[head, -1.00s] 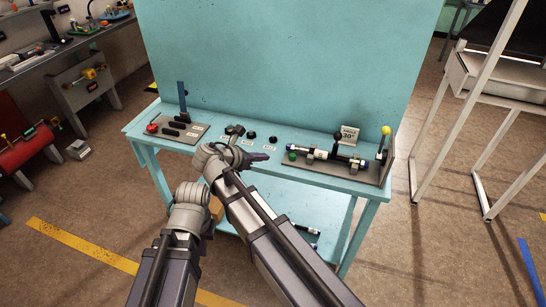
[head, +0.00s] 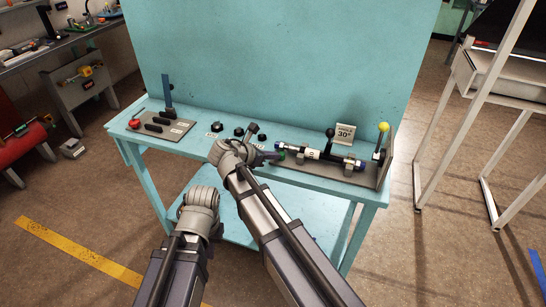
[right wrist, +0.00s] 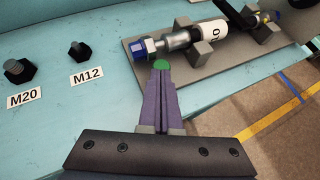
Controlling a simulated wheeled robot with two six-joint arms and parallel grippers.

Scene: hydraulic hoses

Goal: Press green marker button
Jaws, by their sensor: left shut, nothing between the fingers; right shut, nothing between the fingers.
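In the right wrist view, the round green button (right wrist: 161,64) sits on the grey fixture plate, beside the blue-and-silver hose fitting. My right gripper (right wrist: 161,75) is shut and empty. Its purple fingertips appear at the near edge of the button and cover its lower part. I cannot tell whether they touch it. In the head view, the right gripper (head: 280,156) is at the left end of the fixture, and the button is hard to make out there. My left gripper (head: 200,205) hangs in front of the bench, away from the fixture. Its fingers are hidden.
The fixture plate (head: 310,169) holds a hose (head: 322,155) with black and yellow knobs. An "ANGLE 30°" sign (head: 344,134) stands behind. Labelled bolts (right wrist: 75,50) sit to the left. A grey plate with a red knob (head: 134,123) is at the bench's left end.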

